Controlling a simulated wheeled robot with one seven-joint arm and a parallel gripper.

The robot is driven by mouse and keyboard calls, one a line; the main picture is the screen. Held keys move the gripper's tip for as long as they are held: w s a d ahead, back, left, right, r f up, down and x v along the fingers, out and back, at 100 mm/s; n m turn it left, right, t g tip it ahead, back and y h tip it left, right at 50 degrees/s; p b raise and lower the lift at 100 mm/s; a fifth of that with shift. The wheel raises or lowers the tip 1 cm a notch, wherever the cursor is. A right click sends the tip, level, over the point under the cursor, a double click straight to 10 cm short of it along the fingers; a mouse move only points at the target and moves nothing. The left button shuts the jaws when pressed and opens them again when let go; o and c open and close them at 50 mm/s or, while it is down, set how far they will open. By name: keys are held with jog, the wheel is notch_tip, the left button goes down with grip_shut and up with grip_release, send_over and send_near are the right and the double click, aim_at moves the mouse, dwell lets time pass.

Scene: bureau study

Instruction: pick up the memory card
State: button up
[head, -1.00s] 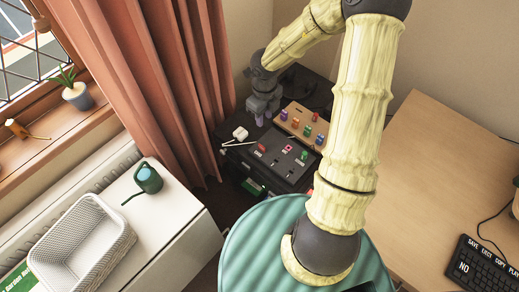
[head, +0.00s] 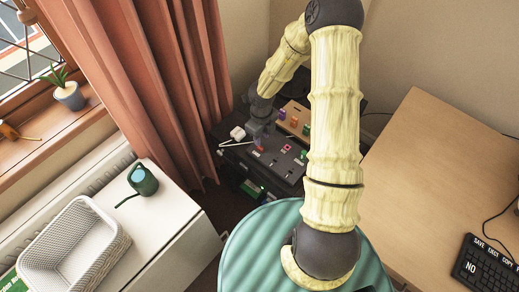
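Several small coloured pieces that could be memory cards sit on a dark panel (head: 277,166) and on a wooden board beside it. A red piece (head: 260,149), a pink-and-white piece (head: 287,148) and a green piece (head: 303,155) are on the dark panel. They are too small to tell which is the memory card. My gripper (head: 258,141) points down at the panel's left part, just over or at the red piece, and partly hides it. Its purplish fingertips are too small to tell whether they are apart or hold anything.
The wooden board (head: 289,107) behind the panel carries more coloured pieces. A small white object (head: 238,133) and pale sticks (head: 236,144) lie left of my gripper. A red curtain (head: 180,90) hangs close on the left. A wooden desk (head: 420,170) stands on the right.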

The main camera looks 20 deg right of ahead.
aim_at(260, 149)
jog(key=shift+f, duration=0.1)
jog(key=f, duration=0.1)
jog(key=f+b, duration=0.1)
jog(key=f, duration=0.2)
jog(key=shift+s+a+f, duration=0.1)
jog(key=shift+s+a, duration=0.1)
jog(key=shift+a, duration=0.15)
jog(key=shift+f, duration=0.45)
jog(key=shift+c, duration=0.4)
grip_shut()
